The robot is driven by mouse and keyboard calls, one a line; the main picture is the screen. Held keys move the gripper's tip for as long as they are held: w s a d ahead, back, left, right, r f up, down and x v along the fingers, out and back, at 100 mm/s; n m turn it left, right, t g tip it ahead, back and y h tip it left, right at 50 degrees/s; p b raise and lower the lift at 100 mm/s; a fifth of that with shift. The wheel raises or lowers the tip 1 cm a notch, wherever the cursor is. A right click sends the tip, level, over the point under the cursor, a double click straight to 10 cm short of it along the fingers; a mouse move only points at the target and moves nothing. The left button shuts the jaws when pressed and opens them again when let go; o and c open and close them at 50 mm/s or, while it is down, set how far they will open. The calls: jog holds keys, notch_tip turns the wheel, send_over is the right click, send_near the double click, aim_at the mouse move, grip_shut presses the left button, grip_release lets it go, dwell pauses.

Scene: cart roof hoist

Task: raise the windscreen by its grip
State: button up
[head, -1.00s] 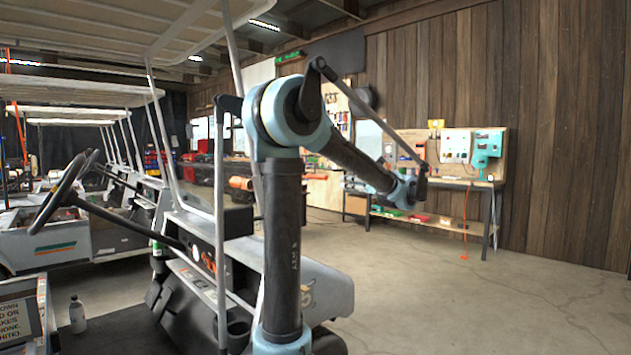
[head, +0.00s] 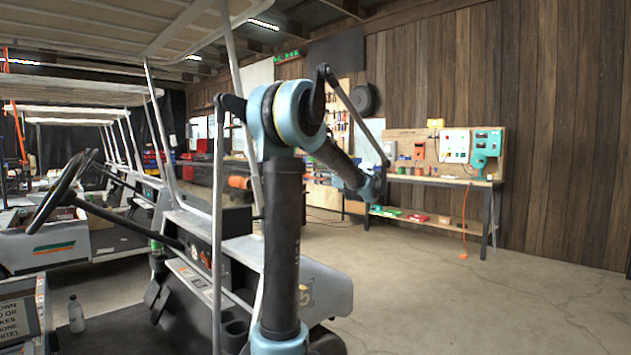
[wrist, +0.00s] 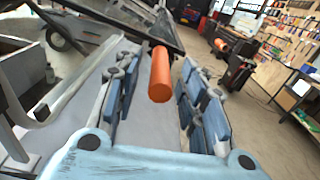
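The grip is an orange cylinder (wrist: 160,76) in the middle of the wrist view. It lies at the lower edge of the dark-framed windscreen (wrist: 128,16), which slants across the top of that view. My gripper (wrist: 160,64) is open, with one blue-grey padded finger to the left of the grip and one to the right. Gaps show on both sides of the grip, with no clear finger contact. How deep the grip lies between the fingers is hard to tell.
The cart's white front cowl (head: 310,280), roof posts and steering wheel (head: 62,190) are close to my arm on the left. A workbench (head: 440,180) stands against the wooden wall. The concrete floor at right (head: 470,300) is clear.

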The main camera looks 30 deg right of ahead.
jog(key=shift+x, duration=1.2)
jog(key=shift+c, duration=0.3)
grip_shut()
